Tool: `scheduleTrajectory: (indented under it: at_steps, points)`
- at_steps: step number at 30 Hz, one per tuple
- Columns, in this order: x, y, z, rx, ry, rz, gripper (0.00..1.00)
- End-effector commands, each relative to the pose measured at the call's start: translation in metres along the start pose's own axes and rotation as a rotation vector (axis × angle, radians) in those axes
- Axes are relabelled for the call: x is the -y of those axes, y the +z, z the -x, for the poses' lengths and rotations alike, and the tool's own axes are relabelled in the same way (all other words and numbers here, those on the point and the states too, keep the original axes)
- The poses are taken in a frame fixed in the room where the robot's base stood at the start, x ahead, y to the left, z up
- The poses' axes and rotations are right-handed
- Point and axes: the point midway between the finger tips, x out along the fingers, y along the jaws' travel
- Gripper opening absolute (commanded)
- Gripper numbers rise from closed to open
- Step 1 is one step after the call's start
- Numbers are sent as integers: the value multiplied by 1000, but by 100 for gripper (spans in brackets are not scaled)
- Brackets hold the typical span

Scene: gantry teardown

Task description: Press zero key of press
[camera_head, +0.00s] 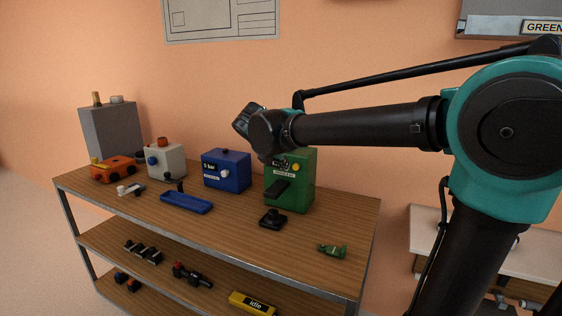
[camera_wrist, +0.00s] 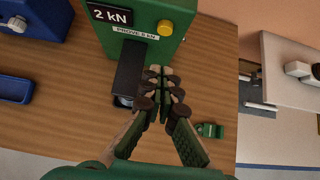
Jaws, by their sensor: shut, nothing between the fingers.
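The green press (camera_head: 302,192) stands at the right part of the workbench top. In the wrist view its front (camera_wrist: 145,12) carries a dark display (camera_wrist: 110,15) reading "2 kN", a label "PROVE 5 kN" and a round yellow key (camera_wrist: 165,28). No word shows on that key. A black arm (camera_wrist: 130,70) juts from the press front. My gripper (camera_wrist: 160,75) is shut and empty, its fingertips just below the yellow key in the picture and right of the black arm. I cannot tell any contact. In the head view my wrist covers part of the press top.
A blue machine (camera_head: 226,171), blue tray (camera_head: 186,203), white machine (camera_head: 167,162) and orange device (camera_head: 113,169) stand to the left. A black base piece (camera_head: 272,220) sits before the press. A small green item (camera_head: 331,251) lies near the right edge.

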Motion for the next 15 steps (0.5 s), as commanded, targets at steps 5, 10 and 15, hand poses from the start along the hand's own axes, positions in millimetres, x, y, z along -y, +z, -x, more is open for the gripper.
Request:
scheduleTrajectory:
  at_steps: [5,10,15]
  points:
    - [0,0,-37,-1,-2,-3,0]
    - [0,12,-61,0,-2,-3,0]
    - [0,24,-73,0,0,-2,0]
